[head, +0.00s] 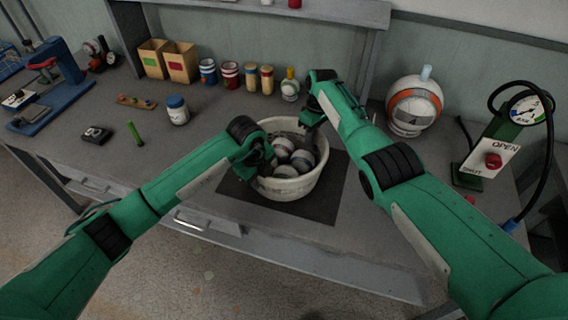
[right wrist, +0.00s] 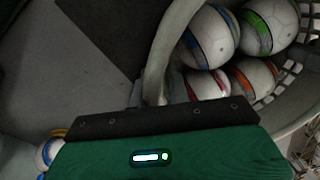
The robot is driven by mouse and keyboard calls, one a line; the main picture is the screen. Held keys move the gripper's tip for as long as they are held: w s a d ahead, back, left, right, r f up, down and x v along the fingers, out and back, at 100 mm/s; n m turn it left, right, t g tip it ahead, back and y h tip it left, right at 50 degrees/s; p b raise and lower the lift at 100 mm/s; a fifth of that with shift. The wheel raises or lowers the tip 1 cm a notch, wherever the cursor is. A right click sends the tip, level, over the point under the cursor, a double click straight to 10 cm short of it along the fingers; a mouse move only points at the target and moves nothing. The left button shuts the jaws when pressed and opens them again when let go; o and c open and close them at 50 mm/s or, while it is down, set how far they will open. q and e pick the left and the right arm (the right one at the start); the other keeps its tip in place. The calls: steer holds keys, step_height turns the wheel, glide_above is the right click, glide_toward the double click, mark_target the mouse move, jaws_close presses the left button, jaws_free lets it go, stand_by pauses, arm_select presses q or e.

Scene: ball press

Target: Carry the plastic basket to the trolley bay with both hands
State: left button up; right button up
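The plastic basket (head: 290,186) is a round, off-white tub holding several balls (head: 303,160). It stands upright on a dark square mat (head: 324,200) on the workbench. My left gripper (head: 264,160) is at the basket's left rim; its fingers are mostly hidden by the wrist. My right gripper (head: 312,122) is at the back right rim, its fingers also hard to see. In the right wrist view, the basket's rim (right wrist: 168,45) runs up to my right gripper (right wrist: 152,98), with balls (right wrist: 210,38) beside it. I cannot tell whether either gripper is closed. No trolley bay is recognisable.
Several cans and jars (head: 231,75) line the back of the bench (head: 215,170). A white-and-orange sphere (head: 413,105) and a gauge stand with an OPEN sign (head: 492,155) are at right. A blue-lidded jar (head: 177,110) and a blue press (head: 62,75) are at left.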

arm_select(q)
steer(key=shift+f, duration=0.45)
arm_select(e)
steer(key=shift+a+f, duration=0.1)
steer(key=shift+f, duration=0.35)
arm_select(q)
steer(key=c, duration=0.3)
arm_select(e)
steer(key=shift+s, duration=0.1)
steer(key=c, duration=0.4)
arm_select(q)
jaws_close()
steer(key=shift+r, duration=0.2)
arm_select(e)
steer(key=shift+r, duration=0.25)
